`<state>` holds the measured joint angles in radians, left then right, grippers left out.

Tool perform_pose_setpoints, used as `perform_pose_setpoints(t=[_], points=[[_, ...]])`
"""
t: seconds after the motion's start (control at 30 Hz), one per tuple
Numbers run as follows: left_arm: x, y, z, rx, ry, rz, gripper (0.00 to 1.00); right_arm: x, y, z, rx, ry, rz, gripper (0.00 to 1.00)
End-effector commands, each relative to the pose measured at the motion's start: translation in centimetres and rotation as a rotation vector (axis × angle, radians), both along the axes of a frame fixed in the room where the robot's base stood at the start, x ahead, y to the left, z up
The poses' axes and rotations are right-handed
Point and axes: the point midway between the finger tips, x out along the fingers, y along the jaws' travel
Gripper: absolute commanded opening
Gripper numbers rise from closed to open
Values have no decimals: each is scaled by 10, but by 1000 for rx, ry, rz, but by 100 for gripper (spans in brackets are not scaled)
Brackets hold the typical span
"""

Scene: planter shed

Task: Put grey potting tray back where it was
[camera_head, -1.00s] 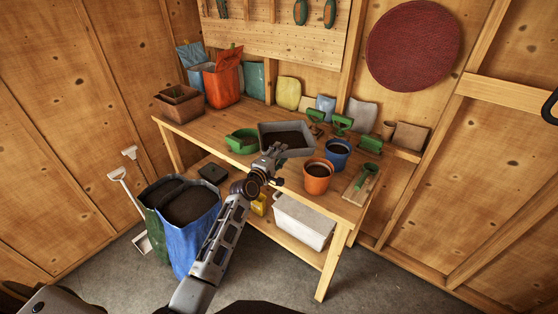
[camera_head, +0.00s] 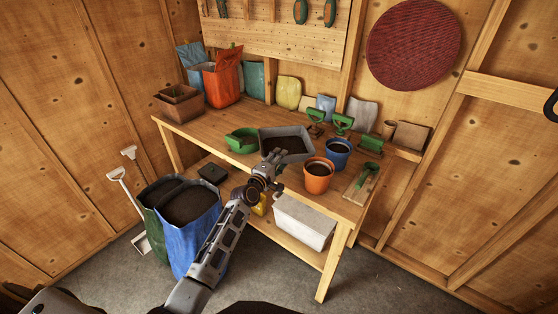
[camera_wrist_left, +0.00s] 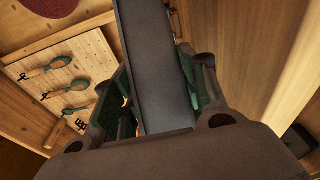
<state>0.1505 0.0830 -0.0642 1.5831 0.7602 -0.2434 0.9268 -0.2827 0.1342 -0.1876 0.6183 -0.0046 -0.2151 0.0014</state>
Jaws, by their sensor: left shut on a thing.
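The grey potting tray (camera_head: 307,133), with dark soil inside, is at the front middle of the wooden bench (camera_head: 205,124). It looks level and at or very near the bench top; I cannot tell if it fully rests there. My left gripper (camera_head: 273,156) is shut on the tray's near wall. In the left wrist view the tray's grey wall (camera_wrist_left: 155,50) runs up between the two green-padded fingers of the gripper (camera_wrist_left: 152,92). My right gripper is not in view.
A green container (camera_head: 241,142) stands left of the tray. An orange pot (camera_head: 319,178) and a blue pot (camera_head: 338,157) stand close on its right. Several green tools stand behind. A blue soil bag (camera_head: 195,240) stands on the floor left of my arm.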

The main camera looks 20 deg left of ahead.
Motion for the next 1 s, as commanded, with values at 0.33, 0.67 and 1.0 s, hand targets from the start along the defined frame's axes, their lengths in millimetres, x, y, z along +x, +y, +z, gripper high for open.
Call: perform_pose_setpoints(t=[0.33,0.67,1.0], points=[[0,0,-2,0,0,0,65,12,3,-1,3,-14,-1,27],[0,0,-2,0,-1,0,65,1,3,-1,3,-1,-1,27],[0,0,11,0,-1,0,65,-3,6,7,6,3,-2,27]])
